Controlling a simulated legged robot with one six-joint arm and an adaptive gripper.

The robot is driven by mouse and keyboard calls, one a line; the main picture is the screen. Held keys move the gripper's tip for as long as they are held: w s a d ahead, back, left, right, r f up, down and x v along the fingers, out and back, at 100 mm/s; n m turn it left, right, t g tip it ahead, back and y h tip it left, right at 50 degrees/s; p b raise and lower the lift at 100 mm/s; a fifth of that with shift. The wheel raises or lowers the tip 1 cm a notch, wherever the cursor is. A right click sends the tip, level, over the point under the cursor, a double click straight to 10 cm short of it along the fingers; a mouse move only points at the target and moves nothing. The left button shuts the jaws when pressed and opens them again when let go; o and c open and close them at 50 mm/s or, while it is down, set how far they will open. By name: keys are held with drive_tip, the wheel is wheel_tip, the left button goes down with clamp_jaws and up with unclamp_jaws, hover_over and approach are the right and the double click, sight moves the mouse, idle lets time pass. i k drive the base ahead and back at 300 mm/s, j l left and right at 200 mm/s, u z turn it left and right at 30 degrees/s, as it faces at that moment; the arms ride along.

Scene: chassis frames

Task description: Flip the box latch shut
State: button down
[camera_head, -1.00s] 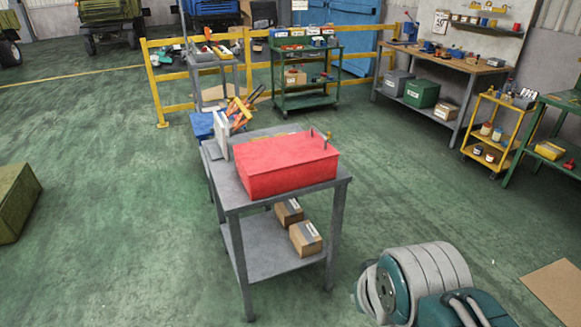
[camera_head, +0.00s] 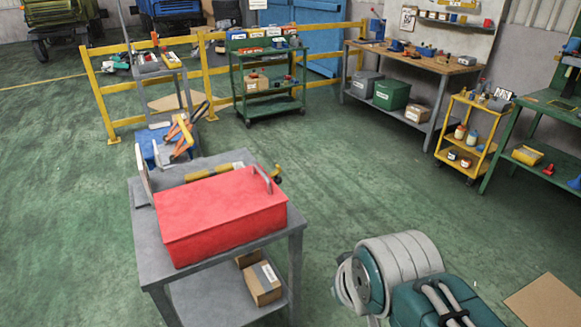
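A red box (camera_head: 222,215) with a closed-looking lid sits on a grey metal table (camera_head: 150,245) left of centre. A thin grey bent bar (camera_head: 263,177) stands up at the box's right rear edge. It may be the latch, but I cannot tell for certain. The box's far side is hidden. My arm's grey and teal links show at lower right, apart from the box and table. My gripper is not in view.
A yellow tool (camera_head: 221,171) and an upright pale panel (camera_head: 144,175) are behind the box. Orange-handled tools (camera_head: 180,138) are over a blue bin. Cardboard boxes (camera_head: 262,284) lie on the lower shelf. Green floor is clear right of the table; a yellow rail (camera_head: 110,85) stands behind.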

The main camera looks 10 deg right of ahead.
sight(277, 179)
drive_tip(key=i+l, duration=0.8)
drive_tip(key=i, duration=0.1)
